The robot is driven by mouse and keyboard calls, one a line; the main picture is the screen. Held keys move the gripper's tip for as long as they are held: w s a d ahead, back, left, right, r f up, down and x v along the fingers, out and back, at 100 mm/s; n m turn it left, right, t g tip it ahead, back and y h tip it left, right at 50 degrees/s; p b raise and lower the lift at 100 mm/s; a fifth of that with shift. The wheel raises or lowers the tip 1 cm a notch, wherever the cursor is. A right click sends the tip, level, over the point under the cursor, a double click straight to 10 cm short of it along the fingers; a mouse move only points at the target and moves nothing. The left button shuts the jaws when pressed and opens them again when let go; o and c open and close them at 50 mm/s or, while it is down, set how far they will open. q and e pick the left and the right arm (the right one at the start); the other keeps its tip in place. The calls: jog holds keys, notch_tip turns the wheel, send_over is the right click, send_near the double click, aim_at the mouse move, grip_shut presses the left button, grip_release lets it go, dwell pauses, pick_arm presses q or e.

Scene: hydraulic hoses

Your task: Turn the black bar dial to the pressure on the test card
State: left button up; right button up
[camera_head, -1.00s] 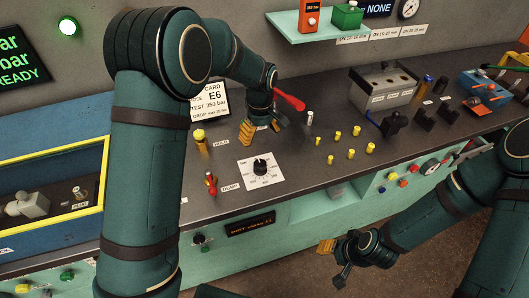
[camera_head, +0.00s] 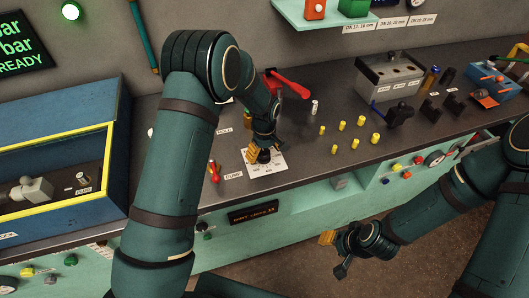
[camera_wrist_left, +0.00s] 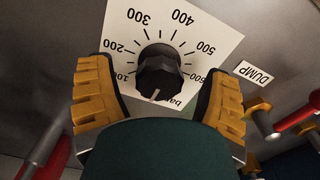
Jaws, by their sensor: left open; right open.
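The black bar dial (camera_wrist_left: 158,75) sits on a white scale plate (camera_wrist_left: 192,32) marked 100 to 600 in the left wrist view. Its white mark points to the bottom of that view, in the gap between 100 and 600. My left gripper (camera_wrist_left: 158,95) is open, with one yellow finger on each side of the dial; I cannot tell whether they touch it. In the head view my left gripper (camera_head: 258,156) is over the plate (camera_head: 274,167) and partly covers it. The test card is hidden behind my left arm. My right gripper (camera_head: 334,254) is open and empty in front of the bench.
A red-handled lever (camera_wrist_left: 300,122) and the DUMP label (camera_wrist_left: 254,74) lie close beside the plate. Several yellow pegs (camera_head: 341,126) stand to the right on the bench. A blue box with a yellow rim (camera_head: 60,144) is at the left.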

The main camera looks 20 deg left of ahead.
pick_arm(q)
jog(key=c, duration=1.2)
jog(key=shift+m, duration=0.3)
